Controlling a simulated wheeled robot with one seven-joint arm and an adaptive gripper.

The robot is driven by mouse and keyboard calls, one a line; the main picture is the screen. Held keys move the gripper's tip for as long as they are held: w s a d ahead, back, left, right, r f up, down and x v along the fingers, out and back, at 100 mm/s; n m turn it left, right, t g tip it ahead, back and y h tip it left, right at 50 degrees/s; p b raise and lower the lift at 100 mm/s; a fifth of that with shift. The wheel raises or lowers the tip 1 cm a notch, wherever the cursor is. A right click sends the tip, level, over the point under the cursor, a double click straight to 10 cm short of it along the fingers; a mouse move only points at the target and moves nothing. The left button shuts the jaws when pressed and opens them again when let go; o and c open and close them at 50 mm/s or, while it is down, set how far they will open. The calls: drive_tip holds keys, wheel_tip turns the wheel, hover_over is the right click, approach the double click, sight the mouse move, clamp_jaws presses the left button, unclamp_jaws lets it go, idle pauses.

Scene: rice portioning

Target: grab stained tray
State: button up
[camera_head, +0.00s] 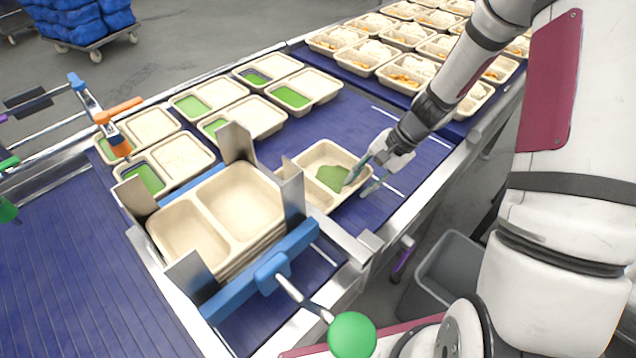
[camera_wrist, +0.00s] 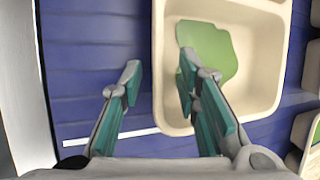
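The stained tray (camera_head: 322,156) is a beige tray on the blue belt, with an irregular green patch (camera_head: 332,178) on its floor. In the wrist view the tray (camera_wrist: 258,62) fills the upper right, with the green patch (camera_wrist: 212,50) near its left wall. My gripper (camera_head: 356,188) is at the tray's right side in the head view. In the wrist view its fingers (camera_wrist: 158,75) are apart: the left one is outside the tray over the belt, the right one over the tray's inside. The tray's left wall lies between them, with no clear contact.
A stack of empty trays (camera_head: 215,215) stands in a metal holder beside the stained tray. Several trays with green portions (camera_head: 250,117) lie behind on the belt. Filled trays (camera_head: 372,52) stand at the back right. A grey bin (camera_head: 452,265) stands below the belt's metal edge (camera_head: 425,185).

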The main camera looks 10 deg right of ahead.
clamp_jaws()
